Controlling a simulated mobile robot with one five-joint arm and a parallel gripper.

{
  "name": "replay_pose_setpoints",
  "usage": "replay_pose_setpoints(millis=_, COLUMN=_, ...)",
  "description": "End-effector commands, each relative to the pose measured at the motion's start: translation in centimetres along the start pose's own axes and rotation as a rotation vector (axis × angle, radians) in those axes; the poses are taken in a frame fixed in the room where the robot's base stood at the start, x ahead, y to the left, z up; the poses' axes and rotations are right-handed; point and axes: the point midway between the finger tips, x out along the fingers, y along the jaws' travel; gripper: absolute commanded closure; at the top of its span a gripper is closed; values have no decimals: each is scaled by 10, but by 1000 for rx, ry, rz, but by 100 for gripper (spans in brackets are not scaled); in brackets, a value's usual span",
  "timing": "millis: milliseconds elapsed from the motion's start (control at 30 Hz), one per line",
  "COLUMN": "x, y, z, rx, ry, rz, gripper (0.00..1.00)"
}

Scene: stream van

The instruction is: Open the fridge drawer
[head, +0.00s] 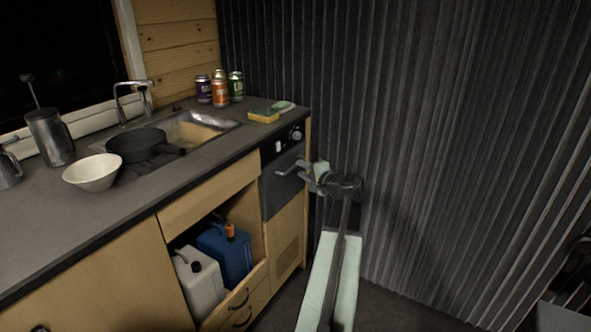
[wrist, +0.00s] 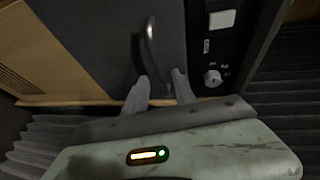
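The fridge drawer (head: 283,185) is a dark grey front at the right end of the counter, and it looks shut. It fills the upper middle of the wrist view (wrist: 105,40). Its metal bar handle (head: 287,169) also shows in the wrist view (wrist: 151,42), just beyond the fingertips. My gripper (head: 304,172) is just right of the handle in the head view. In the wrist view my gripper (wrist: 160,80) has its two fingers apart with nothing between them. The handle lies ahead of the gap; whether a finger touches it I cannot tell.
A black control panel (wrist: 212,45) with a white switch and a knob (wrist: 212,78) sits above the drawer. The counter (head: 50,210) holds a sink, pan, white bowl (head: 92,172) and cans. A corrugated wall (head: 420,130) stands close behind my arm. Jerrycans (head: 200,287) fill an open cubby.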

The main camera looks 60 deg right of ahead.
Motion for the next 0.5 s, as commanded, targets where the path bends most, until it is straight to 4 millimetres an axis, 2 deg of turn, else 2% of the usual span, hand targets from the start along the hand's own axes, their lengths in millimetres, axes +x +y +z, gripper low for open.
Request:
replay_pose_setpoints(millis=33, x=13, y=2, z=-1, rx=-1, ry=-1, rz=0, gripper=68)
replay_pose_setpoints(millis=100, x=26, y=2, z=-1, rx=-1, ry=-2, rz=0, gripper=68)
replay_pose_setpoints(millis=200, x=38, y=1, z=-1, rx=-1, ry=0, rz=1, gripper=68)
replay_pose_setpoints(millis=467, x=40, y=0, z=1, rx=0, ry=0, rz=1, gripper=68)
replay_pose_setpoints(millis=500, x=40, y=0, z=1, rx=0, ry=-1, rz=1, gripper=79)
